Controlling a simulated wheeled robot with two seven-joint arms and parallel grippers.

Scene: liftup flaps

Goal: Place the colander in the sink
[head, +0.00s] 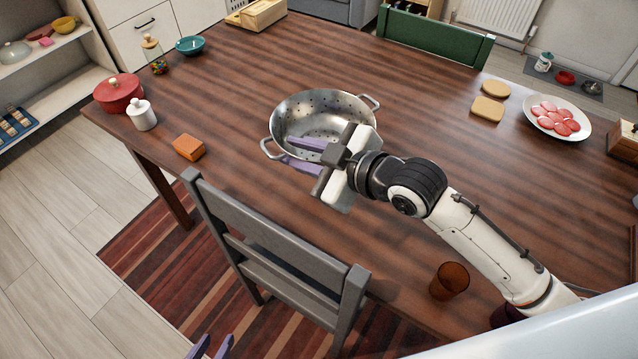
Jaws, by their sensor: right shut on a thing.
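The metal colander (322,112), with two loop handles and small holes, stands upright on the wooden table. My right gripper (298,154) reaches in from the right and is shut on the near rim of the colander, beside its left handle. The gripper body hides part of the near right side of the colander. My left gripper (211,348) shows only as two purple fingertips at the bottom edge, apart and empty, well away from the colander. No sink is in view.
The table (400,90) holds a red pot (119,93), a white jar (141,115), an orange block (188,147), a plate of sliced meat (557,118) and a brown cup (449,281). A grey chair (285,268) stands at the near edge, a green chair (434,38) at the far edge.

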